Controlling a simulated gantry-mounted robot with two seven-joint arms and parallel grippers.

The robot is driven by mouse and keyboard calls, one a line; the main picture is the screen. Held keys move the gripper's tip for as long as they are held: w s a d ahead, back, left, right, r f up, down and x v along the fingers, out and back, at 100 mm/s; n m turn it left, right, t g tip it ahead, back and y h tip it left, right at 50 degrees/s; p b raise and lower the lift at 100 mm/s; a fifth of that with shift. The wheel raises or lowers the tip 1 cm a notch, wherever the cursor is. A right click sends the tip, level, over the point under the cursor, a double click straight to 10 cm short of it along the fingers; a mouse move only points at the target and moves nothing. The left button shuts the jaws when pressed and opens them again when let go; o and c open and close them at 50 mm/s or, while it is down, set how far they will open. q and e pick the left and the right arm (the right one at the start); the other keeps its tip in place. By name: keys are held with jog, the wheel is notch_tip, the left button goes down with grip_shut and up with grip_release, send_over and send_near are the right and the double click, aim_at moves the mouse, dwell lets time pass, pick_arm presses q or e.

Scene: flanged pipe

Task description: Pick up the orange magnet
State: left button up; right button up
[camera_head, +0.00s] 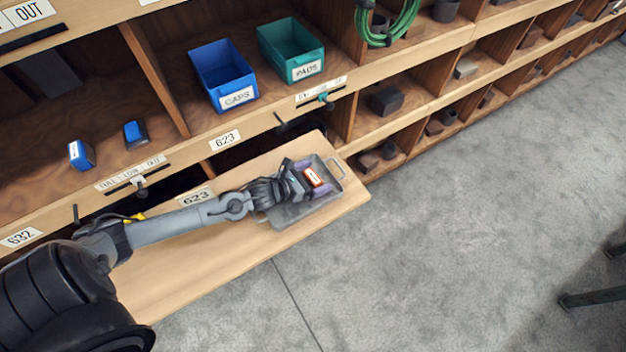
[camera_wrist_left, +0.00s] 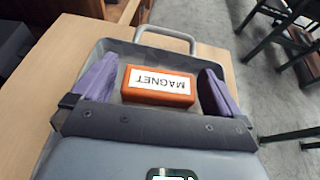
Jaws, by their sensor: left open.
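The orange magnet (camera_head: 314,177) is a small block with a white label. It lies in a grey metal tray (camera_head: 290,214) on the wooden pull-out board. The left wrist view shows the magnet (camera_wrist_left: 158,86) with its label reading MAGNET upside down. My left gripper (camera_head: 310,176) is over the tray, its purple-padded fingers on either side of the magnet. In the left wrist view the gripper (camera_wrist_left: 156,84) is open, with a gap between the magnet and each finger. My right gripper is not in view.
The tray has a raised rim and a handle (camera_wrist_left: 165,38) at its far end. The wooden board (camera_head: 200,262) juts out below the shelves. A blue CAPS bin (camera_head: 222,72) and a green PADS bin (camera_head: 290,48) stand on the shelf behind. Grey floor lies open to the right.

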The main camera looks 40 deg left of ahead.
pick_arm(q)
jog(key=shift+w+f, duration=0.1)
jog(key=c, duration=1.1)
jog(key=shift+c, duration=0.9)
jog(key=shift+r, duration=0.25)
